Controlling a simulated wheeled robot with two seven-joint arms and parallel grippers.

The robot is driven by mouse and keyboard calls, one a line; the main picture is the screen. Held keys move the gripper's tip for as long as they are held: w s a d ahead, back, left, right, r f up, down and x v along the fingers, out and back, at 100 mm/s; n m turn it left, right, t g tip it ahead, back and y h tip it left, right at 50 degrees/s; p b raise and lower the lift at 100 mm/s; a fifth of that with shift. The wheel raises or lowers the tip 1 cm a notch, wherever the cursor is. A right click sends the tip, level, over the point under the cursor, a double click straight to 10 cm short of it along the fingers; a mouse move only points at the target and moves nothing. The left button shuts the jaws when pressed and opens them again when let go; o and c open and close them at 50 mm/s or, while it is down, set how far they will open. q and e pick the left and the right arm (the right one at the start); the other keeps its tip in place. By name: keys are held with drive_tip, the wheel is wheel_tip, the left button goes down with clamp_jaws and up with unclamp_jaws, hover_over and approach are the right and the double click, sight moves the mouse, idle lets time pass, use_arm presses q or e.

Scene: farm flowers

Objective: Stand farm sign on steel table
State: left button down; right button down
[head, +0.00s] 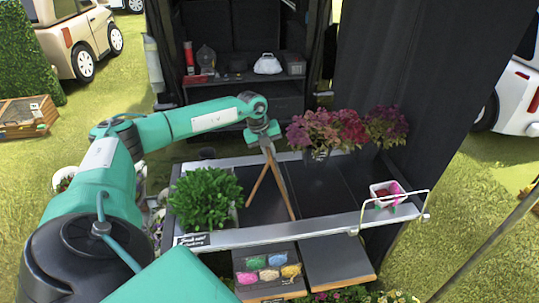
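The farm sign (282,187) is seen nearly edge-on, as two thin brown legs spread like an upside-down V. My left gripper (267,144) is at its top and appears shut on it. The sign is upright over the dark middle of the steel table (325,221), which has a pale metal rim. Its lower ends appear at the table's surface, but I cannot tell whether they touch it. My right gripper is not in view.
A leafy green plant (205,197) is left of the sign. Pink and purple flowers (330,130) stand behind it to the right. A pink-and-white container (386,192) sits at the table's right end. A lower stand (268,291) with colourful packets is in front. Dark table surface right of the sign is clear.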

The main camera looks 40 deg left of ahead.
use_arm(q)
wheel_tip(320, 180, down, 2)
drive_tip(key=shift+p, duration=0.35)
drive_tip(key=shift+w+f, duration=0.1)
drive_tip(key=shift+f, duration=0.15)
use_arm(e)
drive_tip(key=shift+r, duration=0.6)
use_arm(q)
drive_tip(key=shift+f, duration=0.2)
drive_tip(key=c, duration=1.5)
unclamp_jaws()
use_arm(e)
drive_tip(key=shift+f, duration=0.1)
use_arm(q)
drive_tip(key=shift+r, duration=0.15)
